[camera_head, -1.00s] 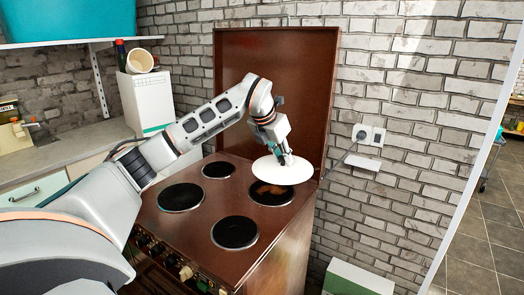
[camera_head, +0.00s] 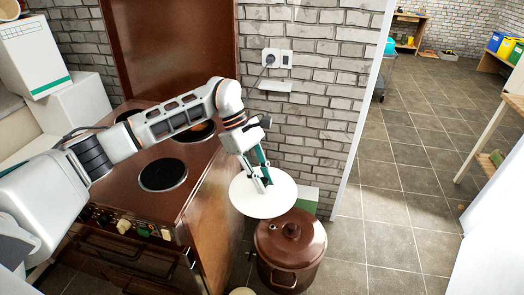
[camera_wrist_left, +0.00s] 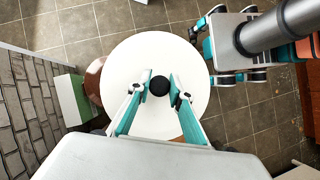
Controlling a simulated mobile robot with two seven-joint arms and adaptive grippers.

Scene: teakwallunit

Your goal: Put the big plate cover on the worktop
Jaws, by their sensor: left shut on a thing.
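The big plate cover (camera_head: 262,203) is a flat white disc with a small black knob (camera_wrist_left: 187,86). My left gripper (camera_head: 266,183) is shut on the knob and holds the cover in the air, to the right of the stove and near a brown pot. In the left wrist view my left gripper (camera_wrist_left: 160,87) has its two fingertips on either side of the knob. My right gripper (camera_wrist_left: 203,56) shows beside the cover at the upper right, with its fingers apart and empty. Only a small strip of the worktop (camera_head: 10,104) shows at the far left.
The brown stove (camera_head: 205,185) with black hotplates and a raised lid (camera_head: 165,45) stands under my left arm. The lidded brown pot (camera_head: 291,250) is just below the cover. White boxes (camera_head: 32,57) are at the upper left. Tiled floor (camera_head: 400,220) is open at right.

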